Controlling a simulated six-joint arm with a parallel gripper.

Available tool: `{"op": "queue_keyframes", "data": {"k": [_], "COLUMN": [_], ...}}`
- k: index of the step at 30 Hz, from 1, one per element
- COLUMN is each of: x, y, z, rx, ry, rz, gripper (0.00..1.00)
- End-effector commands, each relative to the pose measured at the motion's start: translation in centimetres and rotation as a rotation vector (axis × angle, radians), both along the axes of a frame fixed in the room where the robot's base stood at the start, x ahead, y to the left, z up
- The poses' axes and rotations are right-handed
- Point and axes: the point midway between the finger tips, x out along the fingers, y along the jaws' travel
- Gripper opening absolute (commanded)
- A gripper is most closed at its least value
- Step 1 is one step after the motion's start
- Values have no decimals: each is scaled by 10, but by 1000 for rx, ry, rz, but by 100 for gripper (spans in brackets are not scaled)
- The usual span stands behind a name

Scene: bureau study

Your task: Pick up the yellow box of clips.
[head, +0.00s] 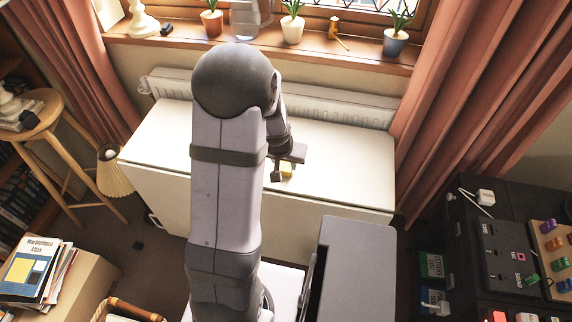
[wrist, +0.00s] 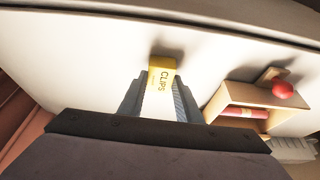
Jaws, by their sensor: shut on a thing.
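The yellow box of clips (wrist: 162,72), with "CLIPS" printed on it, sits between the two fingers of my gripper (wrist: 158,92) in the wrist view. My gripper is shut on it, one finger on each side. In the head view, a small part of the yellow box (head: 287,170) shows at my gripper (head: 284,166) over the white table (head: 345,165). My arm hides much of the table's middle. I cannot tell whether the box touches the tabletop or hangs just above it.
In the wrist view, a small wooden box (wrist: 262,100) holding a red item stands right of my gripper, with a red ball (wrist: 282,89) at it. A radiator (head: 340,106) runs behind the table. The table's right part is clear. A grey panel (head: 358,262) stands in front.

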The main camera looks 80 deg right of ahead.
Motion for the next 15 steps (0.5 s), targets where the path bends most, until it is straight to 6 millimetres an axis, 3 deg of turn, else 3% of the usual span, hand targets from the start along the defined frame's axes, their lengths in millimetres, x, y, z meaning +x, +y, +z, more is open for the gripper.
{"op": "queue_keyframes", "data": {"k": [7,15], "x": [0,0], "y": [-1,-1], "z": [15,58], "rx": [-3,-6], "ry": [1,0], "rz": [0,0], "gripper": [13,13]}}
